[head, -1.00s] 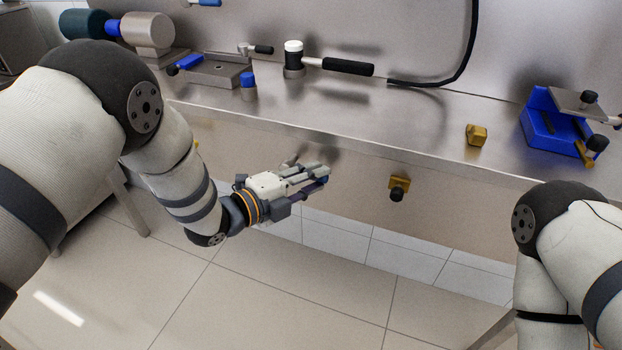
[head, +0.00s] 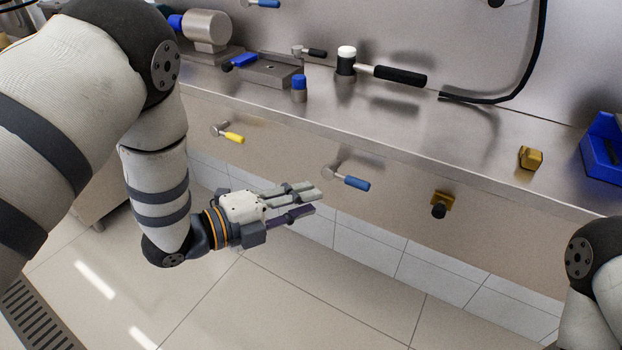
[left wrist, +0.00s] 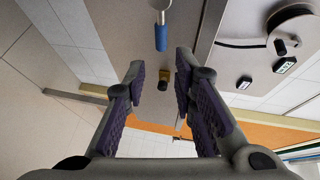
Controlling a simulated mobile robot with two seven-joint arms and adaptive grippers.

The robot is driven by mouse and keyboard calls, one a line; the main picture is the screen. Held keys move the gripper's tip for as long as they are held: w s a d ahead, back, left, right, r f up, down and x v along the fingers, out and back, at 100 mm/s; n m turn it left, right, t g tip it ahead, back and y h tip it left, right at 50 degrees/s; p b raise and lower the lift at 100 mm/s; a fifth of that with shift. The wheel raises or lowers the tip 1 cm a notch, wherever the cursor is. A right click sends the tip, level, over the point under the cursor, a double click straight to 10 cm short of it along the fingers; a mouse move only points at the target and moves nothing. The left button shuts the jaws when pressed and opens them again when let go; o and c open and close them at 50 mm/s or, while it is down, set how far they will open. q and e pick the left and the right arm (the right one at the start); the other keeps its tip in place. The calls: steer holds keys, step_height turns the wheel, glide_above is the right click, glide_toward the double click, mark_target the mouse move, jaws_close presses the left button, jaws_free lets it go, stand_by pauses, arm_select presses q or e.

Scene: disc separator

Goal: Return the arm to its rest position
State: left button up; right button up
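My left gripper (head: 306,204) hangs in front of the steel bench, below its top edge and apart from it. In the left wrist view its two purple-padded fingers (left wrist: 158,95) are spread with nothing between them. A blue-handled lever (head: 350,182) on the bench front is just beyond the fingertips in the head view; it also shows in the left wrist view (left wrist: 161,32). My right arm (head: 592,275) shows only in part at the lower right, and its gripper is out of view.
The steel bench top (head: 440,140) carries a black-handled tool (head: 385,74), a blue-capped cylinder (head: 299,88), a brass block (head: 530,158) and a blue holder (head: 603,150). A yellow-handled lever (head: 232,136) and a brass-mounted black knob (head: 440,205) stick out from the front. Open floor lies below.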

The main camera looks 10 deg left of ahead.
arm_select(q)
steer(key=s+a+f+n+g+y+p, duration=0.1)
steer(key=s+a+f+n+g+y, duration=0.1)
steer(key=s+a+f+n+y, duration=0.4)
steer(key=s+a+f+n+g+y+p, duration=0.1)
steer(key=s+f+n+g+y, duration=0.15)
steer(key=s+f+n, duration=0.7)
steer(key=s+a+f+n+g+y, duration=0.1)
steer(key=s+n+g, duration=0.3)
steer(key=s, duration=0.9)
steer(key=s+a+f+n+g+y+p, duration=0.1)
steer(key=s+a+n+g, duration=0.2)
steer(key=s, duration=1)
steer(key=n+g, duration=0.2)
steer(key=n, duration=0.2)
steer(key=shift+s+y, duration=0.15)
steer(key=shift+y, duration=0.2)
arm_select(e)
steer(key=shift+t, duration=0.7)
steer(key=w+r, duration=0.3)
steer(key=shift+w+r, duration=0.3)
steer(key=shift+r, duration=0.05)
